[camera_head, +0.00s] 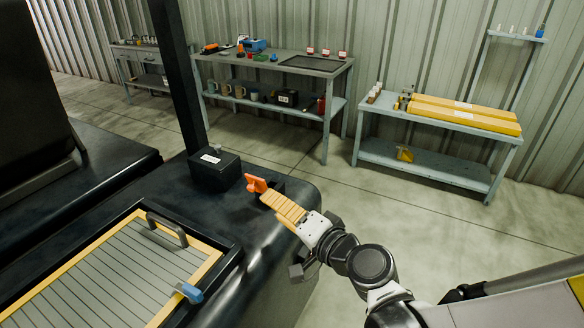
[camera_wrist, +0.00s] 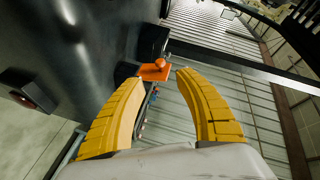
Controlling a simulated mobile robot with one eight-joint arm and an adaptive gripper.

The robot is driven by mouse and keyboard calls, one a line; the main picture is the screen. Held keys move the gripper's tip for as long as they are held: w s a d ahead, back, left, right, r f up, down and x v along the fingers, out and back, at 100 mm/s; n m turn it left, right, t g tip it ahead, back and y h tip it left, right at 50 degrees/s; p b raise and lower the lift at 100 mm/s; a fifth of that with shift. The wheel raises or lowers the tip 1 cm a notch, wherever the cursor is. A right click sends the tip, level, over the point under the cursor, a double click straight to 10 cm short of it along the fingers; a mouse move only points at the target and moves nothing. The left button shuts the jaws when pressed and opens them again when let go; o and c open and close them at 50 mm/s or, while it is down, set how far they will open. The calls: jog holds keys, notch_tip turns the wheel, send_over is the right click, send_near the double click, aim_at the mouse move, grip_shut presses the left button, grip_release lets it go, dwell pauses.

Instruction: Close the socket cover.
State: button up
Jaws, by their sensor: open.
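The socket cover looks to be the orange flap (camera_head: 256,184) beside a black box on the dark machine body. In the wrist view the orange flap (camera_wrist: 154,72) stands out from the dark surface, with a rounded orange knob on it. The socket itself is not clearly visible. My gripper (camera_head: 266,196) has yellow fingers and reaches in from the lower right, with its tips close to the flap. In the wrist view my gripper (camera_wrist: 158,78) is open and empty, and the flap appears between and just beyond the fingertips. I cannot tell whether they touch it.
The black box (camera_head: 214,172) with a white label stands left of the flap, near a dark post (camera_head: 178,75). A slatted panel (camera_head: 110,275) with a yellow frame lies at lower left. Workbenches (camera_head: 270,62) line the back wall. The floor (camera_head: 400,205) to the right is clear.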

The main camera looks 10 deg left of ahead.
aim_at(253, 190)
jog(key=b+x, duration=0.2)
jog(key=x, duration=0.8)
jog(key=shift+w+a+f+b, duration=0.1)
jog(key=shift+w+a+b, duration=0.1)
jog(key=shift+b, duration=0.1)
jog(key=shift+s, duration=0.1)
grip_shut()
